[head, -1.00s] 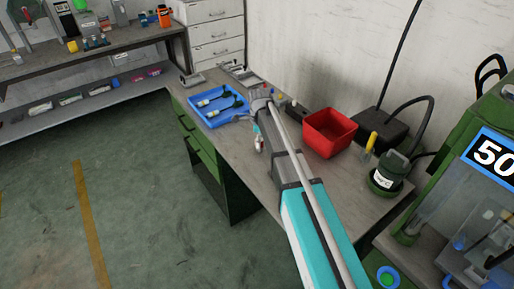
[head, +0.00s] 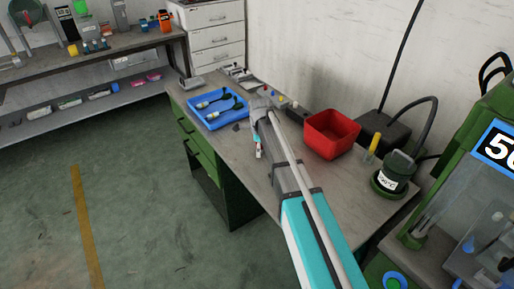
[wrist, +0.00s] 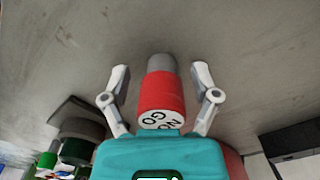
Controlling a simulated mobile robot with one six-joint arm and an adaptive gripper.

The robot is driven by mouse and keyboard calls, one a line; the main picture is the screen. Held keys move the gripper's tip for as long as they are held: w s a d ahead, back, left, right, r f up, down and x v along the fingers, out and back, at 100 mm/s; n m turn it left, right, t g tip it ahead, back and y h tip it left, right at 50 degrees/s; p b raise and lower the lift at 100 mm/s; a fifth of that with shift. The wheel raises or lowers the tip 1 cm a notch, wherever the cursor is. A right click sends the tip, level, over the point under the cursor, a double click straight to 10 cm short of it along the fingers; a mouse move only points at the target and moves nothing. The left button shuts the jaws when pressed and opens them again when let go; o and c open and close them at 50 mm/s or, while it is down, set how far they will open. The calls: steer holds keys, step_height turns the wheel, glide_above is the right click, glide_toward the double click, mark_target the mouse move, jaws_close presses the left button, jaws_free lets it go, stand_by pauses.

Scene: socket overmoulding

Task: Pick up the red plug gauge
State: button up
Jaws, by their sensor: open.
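In the wrist view the red plug gauge (wrist: 162,92) has a red body, a grey cylindrical tip and a white end face lettered "NO GO" turned toward my gripper. My gripper (wrist: 160,72) is open, with one white finger on each side of the gauge. Gaps show between both fingers and the red body. In the head view my arm covers much of the bench middle, and I cannot make out the gauge there for certain.
On the bench (head: 215,146) a blue tray (head: 240,117) holds dark-handled tools. A red bin (head: 331,135), a yellow-handled tool (head: 372,145) and a green pot (head: 394,173) stand to the right. Drawers (head: 214,38) stand behind the bench.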

jaws_close()
stand_by(0.4)
steer(key=shift+r, duration=0.15)
steer(key=shift+r+p, duration=0.95)
steer(key=shift+p, duration=0.2)
steer(key=s+d+r+p, duration=0.2)
steer(key=s+r+p, duration=0.8)
steer(key=s, duration=0.4)
steer(key=shift+r+p, duration=0.35)
steer(key=shift+r, duration=0.05)
